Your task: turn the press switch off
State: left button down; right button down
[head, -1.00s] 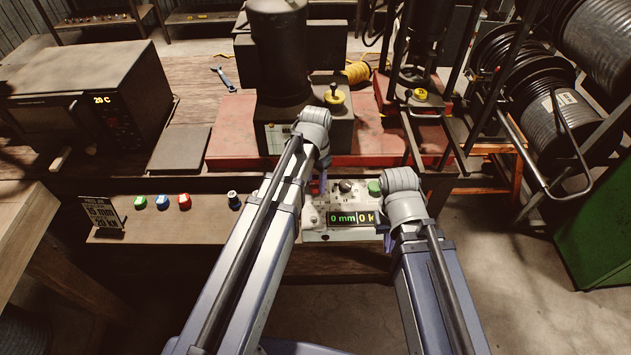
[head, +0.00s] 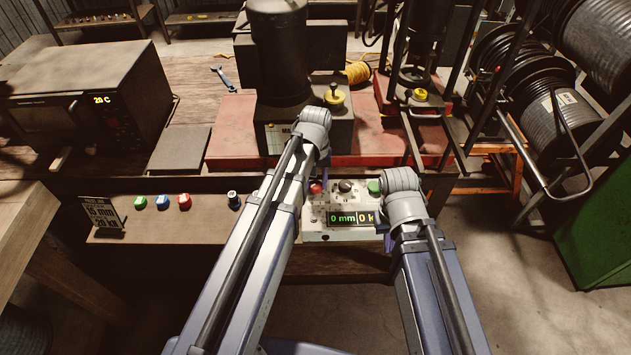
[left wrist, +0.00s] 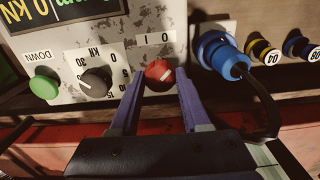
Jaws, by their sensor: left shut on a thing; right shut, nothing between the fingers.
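The press switch is a red round knob (head: 315,187) on the pale, worn control panel (head: 318,222). In the left wrist view the red knob (left wrist: 158,75) sits between the fingertips of my left gripper (left wrist: 160,77), which is shut on it. A white mark on the knob slants beside the printed "I" and "O"; which one it points to is unclear. My left gripper's fingers are partly hidden by its own arm in the head view. My right gripper (head: 387,241) is shut and empty at the panel's right edge, mostly hidden by its wrist.
A black dial (left wrist: 96,82) and a green DOWN button (left wrist: 44,84) are beside the switch. A blue plug with a cable (left wrist: 222,57) is close on its other side. The display (head: 352,218) reads 0 mm. The press (head: 278,60) stands behind.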

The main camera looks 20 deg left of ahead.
aim_at(315, 184)
dwell(0.4)
pick_arm(q)
jog(key=shift+c, duration=1.8)
grip_release()
notch_tip(315, 184, up, 8)
jog(key=p, duration=0.8)
jog(key=shift+f, duration=0.1)
